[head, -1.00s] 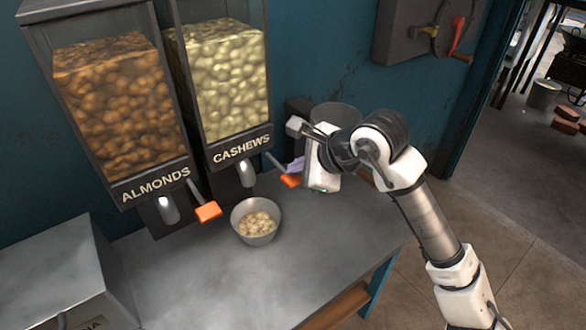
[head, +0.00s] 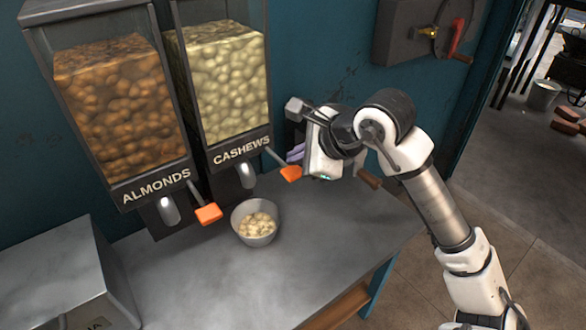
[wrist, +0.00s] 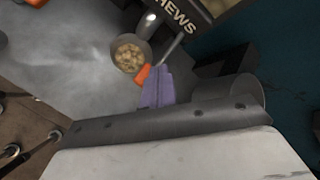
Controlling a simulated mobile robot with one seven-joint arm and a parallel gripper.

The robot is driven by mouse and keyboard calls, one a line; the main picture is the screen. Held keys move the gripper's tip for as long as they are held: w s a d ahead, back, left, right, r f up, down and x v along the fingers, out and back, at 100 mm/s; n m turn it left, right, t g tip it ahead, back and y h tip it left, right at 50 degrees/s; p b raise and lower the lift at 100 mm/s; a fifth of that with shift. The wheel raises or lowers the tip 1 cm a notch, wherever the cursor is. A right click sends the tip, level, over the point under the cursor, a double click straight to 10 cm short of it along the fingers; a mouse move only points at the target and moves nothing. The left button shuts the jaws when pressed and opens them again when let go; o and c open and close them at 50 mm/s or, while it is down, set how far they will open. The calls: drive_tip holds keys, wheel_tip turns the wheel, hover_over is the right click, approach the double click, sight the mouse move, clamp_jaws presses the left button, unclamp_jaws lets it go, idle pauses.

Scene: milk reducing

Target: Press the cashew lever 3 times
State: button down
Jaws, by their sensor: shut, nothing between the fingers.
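The cashew dispenser (head: 222,85), labelled CASHEWS, holds pale nuts. Its lever ends in an orange tab (head: 291,174), which also shows in the wrist view (wrist: 143,75). My gripper (head: 296,153) has purple fingertips that show just behind and above the orange tab in the head view. In the wrist view the closed purple fingers (wrist: 157,88) appear right beside the tab; I cannot tell whether they touch it. The gripper holds nothing. A metal bowl (head: 256,240) with pale nuts in it stands on the counter below the cashew spout (head: 247,175).
The almond dispenser (head: 120,100) stands to the left with its own orange lever tab (head: 208,214). A grey metal box (head: 65,270) sits at the left front. The counter (head: 230,290) is clear in front of the bowl. A wall box (head: 415,35) hangs behind my arm.

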drive_tip(key=shift+r, duration=0.1)
drive_tip(key=shift+r+p, duration=0.9)
drive_tip(key=shift+r, duration=1.55)
